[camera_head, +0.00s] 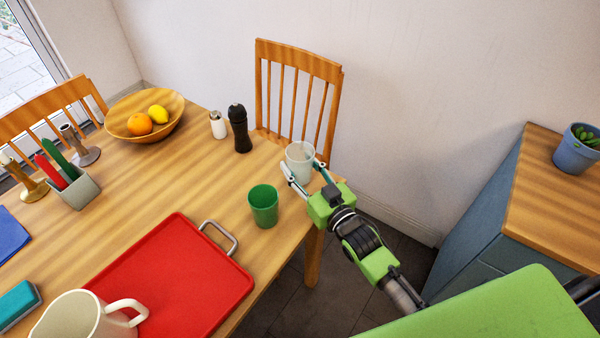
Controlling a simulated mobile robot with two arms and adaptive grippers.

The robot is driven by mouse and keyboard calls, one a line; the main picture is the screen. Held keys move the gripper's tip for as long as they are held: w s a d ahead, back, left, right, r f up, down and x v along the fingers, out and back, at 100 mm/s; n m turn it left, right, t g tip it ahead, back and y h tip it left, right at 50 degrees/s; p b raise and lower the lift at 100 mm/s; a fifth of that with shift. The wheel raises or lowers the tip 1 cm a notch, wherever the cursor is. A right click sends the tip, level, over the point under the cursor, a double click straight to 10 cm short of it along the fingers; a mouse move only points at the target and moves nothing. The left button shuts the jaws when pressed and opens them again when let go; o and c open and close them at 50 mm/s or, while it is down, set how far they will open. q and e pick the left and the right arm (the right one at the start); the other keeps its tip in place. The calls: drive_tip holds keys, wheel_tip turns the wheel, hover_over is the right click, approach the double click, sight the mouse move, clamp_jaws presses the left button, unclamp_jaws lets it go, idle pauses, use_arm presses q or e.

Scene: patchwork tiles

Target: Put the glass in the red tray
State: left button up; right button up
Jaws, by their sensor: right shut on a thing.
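The glass (298,152), pale and translucent, is upright at the table's far right corner, near the chair. My right gripper (303,170) is shut on it, with a finger on either side. I cannot tell whether the glass touches the table or is just above it. The red tray (185,265) lies flat at the table's near edge, left of and nearer than the glass. It has a grey metal handle, and its visible surface is empty. A cream jug at lower left covers part of it. My left gripper is not in view.
A green cup (263,205) stands between the glass and the tray. A dark pepper mill (239,128) and a white shaker (218,125) stand behind. The cream jug (75,318) overlaps the tray's near left corner. A fruit bowl (170,122) stands farther left.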

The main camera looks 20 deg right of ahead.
sight(305, 181)
drive_tip(key=shift+w+f, duration=0.2)
drive_tip(key=shift+f, duration=1.25)
drive_tip(key=shift+f, duration=0.15)
drive_tip(key=o, duration=1.2)
drive_tip(key=shift+o, duration=0.2)
drive_tip(key=shift+f, duration=0.1)
